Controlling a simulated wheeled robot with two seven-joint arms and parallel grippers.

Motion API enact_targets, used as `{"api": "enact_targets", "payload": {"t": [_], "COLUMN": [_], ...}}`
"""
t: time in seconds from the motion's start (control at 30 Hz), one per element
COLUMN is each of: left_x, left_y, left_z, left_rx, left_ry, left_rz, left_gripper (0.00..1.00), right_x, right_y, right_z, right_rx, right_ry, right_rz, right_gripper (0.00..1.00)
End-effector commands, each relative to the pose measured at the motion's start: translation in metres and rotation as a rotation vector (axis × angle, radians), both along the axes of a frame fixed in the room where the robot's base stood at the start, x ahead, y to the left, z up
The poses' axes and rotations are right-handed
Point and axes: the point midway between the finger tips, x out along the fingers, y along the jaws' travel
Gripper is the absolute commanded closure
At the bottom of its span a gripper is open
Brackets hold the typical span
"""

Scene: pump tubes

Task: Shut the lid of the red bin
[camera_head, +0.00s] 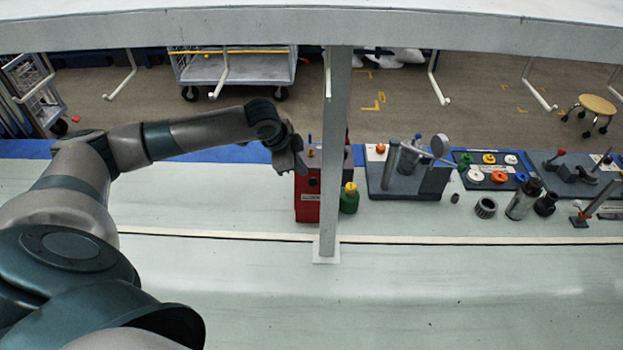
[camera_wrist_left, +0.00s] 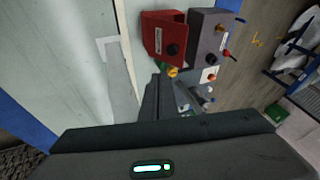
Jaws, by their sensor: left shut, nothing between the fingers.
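The red bin (camera_head: 307,207) stands on the table just left of the white upright post in the head view. It also shows at the top of the left wrist view (camera_wrist_left: 160,32), with a dark round knob on one face. I cannot clearly tell how far its lid is open. My left gripper (camera_head: 300,167) is shut and empty, at the upper left of the red bin in the head view. Whether it touches the bin is unclear. The post hides part of the bin's right side. My right gripper is out of view.
The white post (camera_head: 336,150) rises right beside the bin. A green bottle with a yellow cap (camera_head: 349,198) stands to its right. A grey box (camera_wrist_left: 212,38) adjoins the bin. A grey fixture (camera_head: 410,180) stands farther right. The table's front is clear.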

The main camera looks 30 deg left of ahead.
Motion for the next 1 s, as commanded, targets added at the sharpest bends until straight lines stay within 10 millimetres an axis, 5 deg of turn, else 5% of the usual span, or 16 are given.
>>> {"api": "enact_targets", "payload": {"t": [0.47,1.0], "left_x": [0.008,0.045], "left_y": [-0.002,-0.008], "left_z": [-0.014,-0.090], "left_rx": [-0.002,0.000], "left_ry": [0.002,0.003], "left_rz": [0.001,0.002], "left_gripper": [1.00,1.00], "right_x": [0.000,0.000], "right_y": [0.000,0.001], "right_z": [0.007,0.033], "right_rx": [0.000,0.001], "right_ry": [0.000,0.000], "right_rz": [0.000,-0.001], "right_gripper": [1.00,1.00]}}
